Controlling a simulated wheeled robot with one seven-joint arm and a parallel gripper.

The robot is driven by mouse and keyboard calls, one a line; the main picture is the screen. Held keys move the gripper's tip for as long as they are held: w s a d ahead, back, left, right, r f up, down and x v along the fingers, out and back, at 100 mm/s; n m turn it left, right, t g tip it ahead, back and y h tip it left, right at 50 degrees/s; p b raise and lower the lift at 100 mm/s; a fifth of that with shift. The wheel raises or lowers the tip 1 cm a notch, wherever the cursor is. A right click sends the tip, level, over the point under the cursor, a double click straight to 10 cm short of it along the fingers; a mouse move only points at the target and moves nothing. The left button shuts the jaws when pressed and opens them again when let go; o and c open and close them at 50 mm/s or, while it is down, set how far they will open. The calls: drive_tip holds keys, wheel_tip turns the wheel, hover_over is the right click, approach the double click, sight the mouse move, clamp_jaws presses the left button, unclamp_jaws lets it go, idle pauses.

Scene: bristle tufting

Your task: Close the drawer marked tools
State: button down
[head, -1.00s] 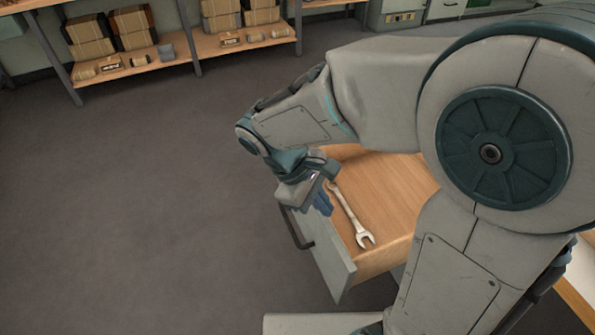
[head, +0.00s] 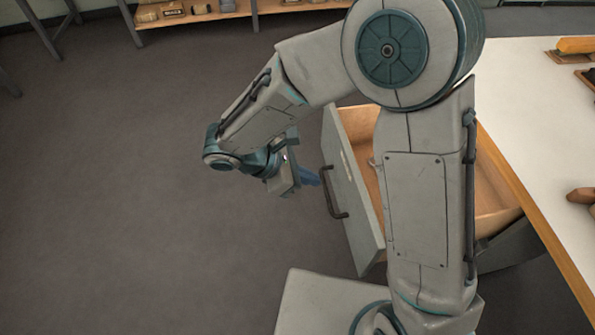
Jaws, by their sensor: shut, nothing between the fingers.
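An open drawer (head: 359,210) with a grey front and wooden inside stands out from under the worktable. Its dark bar handle (head: 331,192) is on the outer face. A small pale label shows on the front, but its writing is too small to read. A bit of the wrench (head: 373,163) inside shows; my arm hides the rest of it and much of the drawer. My gripper (head: 311,177) is shut and empty. Its blue fingers point right toward the drawer front, close to the handle; I cannot tell if they touch it.
The white worktable (head: 535,130) with a wooden edge is at right, with a brown object (head: 582,196) and an orange-yellow item (head: 577,45) on it. A low wooden shelf (head: 205,16) stands at the back. The floor (head: 120,190) at left is clear.

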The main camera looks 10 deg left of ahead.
sight(349, 183)
drive_tip(key=shift+w+d+f+b, duration=0.1)
drive_tip(key=shift+w+d+f, duration=0.3)
drive_tip(key=shift+d, duration=0.65)
drive_tip(key=shift+w+d+f+b, duration=0.1)
drive_tip(key=shift+w+d+f, duration=0.35)
drive_tip(key=shift+d, duration=0.6)
drive_tip(key=shift+w+d+f+b, duration=0.1)
drive_tip(key=shift+w+d+f, duration=0.3)
drive_tip(key=shift+d, duration=0.65)
drive_tip(key=shift+w, duration=0.1)
